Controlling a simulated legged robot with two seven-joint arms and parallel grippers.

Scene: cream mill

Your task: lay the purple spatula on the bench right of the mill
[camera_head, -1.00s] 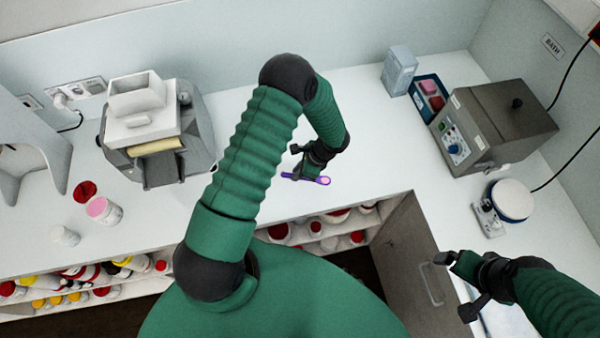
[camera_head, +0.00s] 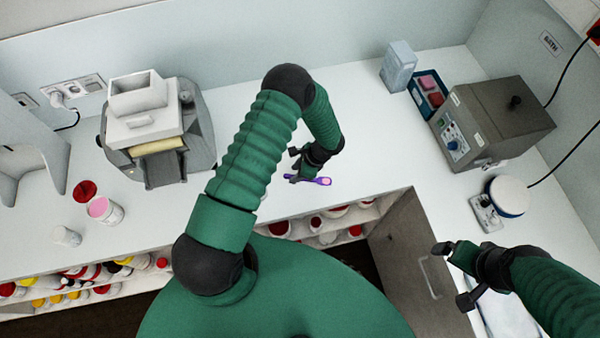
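The mill (camera_head: 150,128), grey and white with a hopper on top, stands on the bench (camera_head: 245,105) at the left. The purple spatula (camera_head: 323,181) is right of the mill near the bench's front edge and appears to lie on the bench top. Its pinkish end points right; its other end is partly hidden by my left gripper. My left gripper (camera_head: 293,165) is right at the spatula, its fingers apart, one above and one beside the handle in the picture. My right gripper (camera_head: 452,273) is open and empty at the lower right, far from the spatula.
A pink-topped jar (camera_head: 104,210), a red lid (camera_head: 85,191) and a white jar (camera_head: 67,236) stand left of my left arm. A grey heating box (camera_head: 490,125), a balance (camera_head: 487,212) and a blue tray (camera_head: 427,95) are at the right. Bench behind the spatula is clear.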

